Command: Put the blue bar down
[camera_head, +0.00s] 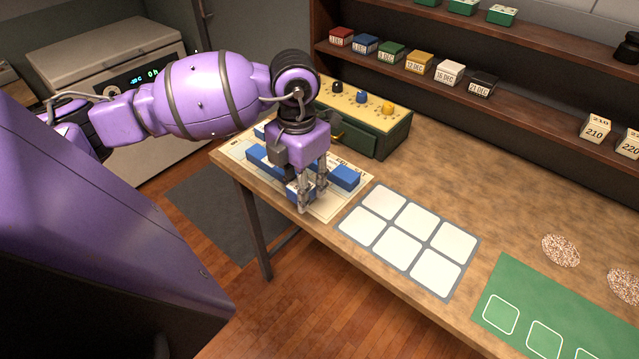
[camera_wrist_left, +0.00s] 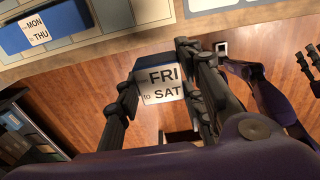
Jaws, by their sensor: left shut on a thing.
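My left gripper (camera_head: 313,196) is shut on a blue bar (camera_head: 293,190) at the front edge of the wooden counter. In the left wrist view the held bar (camera_wrist_left: 160,88) shows a white label reading "FRI to SAT", between the fingers. The floor shows behind it there. Other blue bars lie on the pale printed board (camera_head: 333,208) below and behind the gripper: one (camera_head: 345,177) to the right, one (camera_head: 258,158) to the left. A bar labelled "MON to THU" (camera_wrist_left: 60,22) shows in the left wrist view. What seems my right gripper (camera_wrist_left: 309,66) is at that view's right edge, partly cut off.
A green box with a yellow top and knobs (camera_head: 388,138) stands behind the board. A grey mat with white squares (camera_head: 409,242) and a green mat (camera_head: 556,310) lie to the right. Dated blocks (camera_head: 419,63) stand on a shelf at the back.

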